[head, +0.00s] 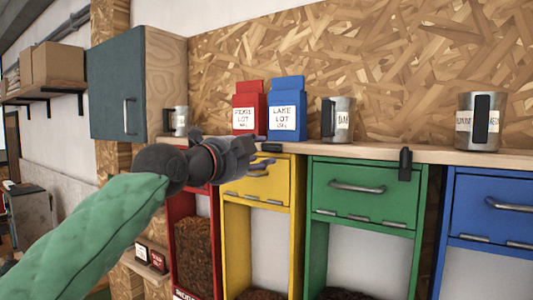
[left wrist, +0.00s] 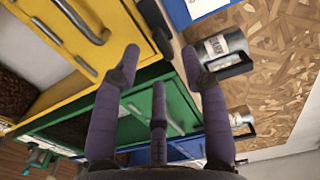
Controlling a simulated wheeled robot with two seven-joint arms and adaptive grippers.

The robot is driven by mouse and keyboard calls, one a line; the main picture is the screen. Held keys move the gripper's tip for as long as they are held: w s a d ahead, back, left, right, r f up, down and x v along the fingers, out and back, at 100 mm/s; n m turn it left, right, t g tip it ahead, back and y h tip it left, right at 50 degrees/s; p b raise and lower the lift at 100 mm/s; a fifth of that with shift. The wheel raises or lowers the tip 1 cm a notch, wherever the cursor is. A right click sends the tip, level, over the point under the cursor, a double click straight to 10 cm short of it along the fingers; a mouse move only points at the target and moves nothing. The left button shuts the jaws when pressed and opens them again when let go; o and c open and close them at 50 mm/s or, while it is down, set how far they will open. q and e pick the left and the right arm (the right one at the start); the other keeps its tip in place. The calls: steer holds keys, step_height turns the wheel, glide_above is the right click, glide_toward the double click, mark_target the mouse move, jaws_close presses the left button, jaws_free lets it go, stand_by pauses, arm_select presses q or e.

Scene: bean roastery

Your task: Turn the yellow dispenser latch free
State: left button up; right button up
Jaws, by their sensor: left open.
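The yellow dispenser (head: 258,183) stands under the counter between the red and green ones. Its dark latch (head: 271,147) lies sideways at the counter edge, above the dispenser's right side. My left gripper (head: 258,154) is in front of the yellow dispenser's top, its fingers pointing right, close to the latch. In the left wrist view the open fingers (left wrist: 160,62) are apart with nothing between them. The dark latch (left wrist: 155,28) shows beyond the fingertips, beside the yellow front (left wrist: 85,55). I cannot tell whether a finger touches it. My right gripper is out of view.
The green dispenser (head: 363,190) has a black latch (head: 405,163) hanging down; a blue dispenser (head: 490,205) is at right.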

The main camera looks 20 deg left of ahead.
arm_select(q)
steer(key=s+a, duration=0.1)
steer(key=s, duration=0.6)
steer(key=shift+s, duration=0.2)
